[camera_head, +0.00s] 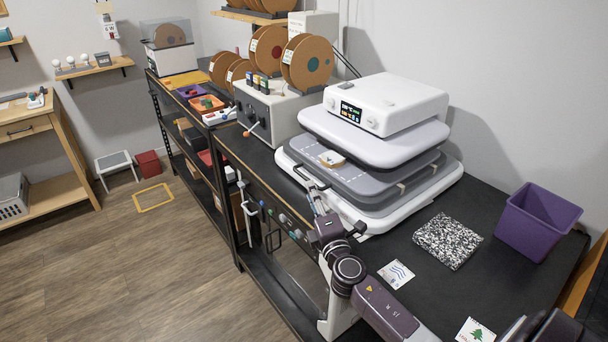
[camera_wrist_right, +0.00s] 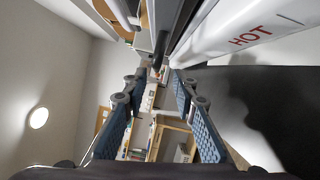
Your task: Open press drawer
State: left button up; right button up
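The heat press (camera_head: 385,108) stands on the black bench, with a white top, a display and a pale upper plate. My right gripper (camera_head: 317,197) is just beside the handle, low at the press front. In the right wrist view, its blue-padded fingers (camera_wrist_right: 156,80) are apart, with a dark bar (camera_wrist_right: 159,45) ahead near the gap. I cannot tell whether they touch it. My left gripper is out of view.
A white press side marked HOT (camera_wrist_right: 265,35) is close to the right gripper. A purple bin (camera_head: 538,222), a speckled block (camera_head: 448,241) and cards (camera_head: 396,274) are on the bench at right. Spools (camera_head: 307,62) stand behind left. The floor at left is mostly clear.

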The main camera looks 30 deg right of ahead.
aim_at(306, 177)
jog(key=w, duration=0.2)
jog(key=w+d+r, duration=0.1)
jog(key=shift+r, duration=0.1)
jog(key=shift+f+x, duration=0.25)
jog(key=shift+x, duration=0.85)
jog(key=shift+w, duration=0.4)
jog(key=shift+w+d+r, duration=0.1)
jog(key=c, duration=0.6)
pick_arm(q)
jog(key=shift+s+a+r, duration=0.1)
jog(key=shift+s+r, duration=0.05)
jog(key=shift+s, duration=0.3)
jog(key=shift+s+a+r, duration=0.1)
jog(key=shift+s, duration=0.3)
pick_arm(e)
grip_shut()
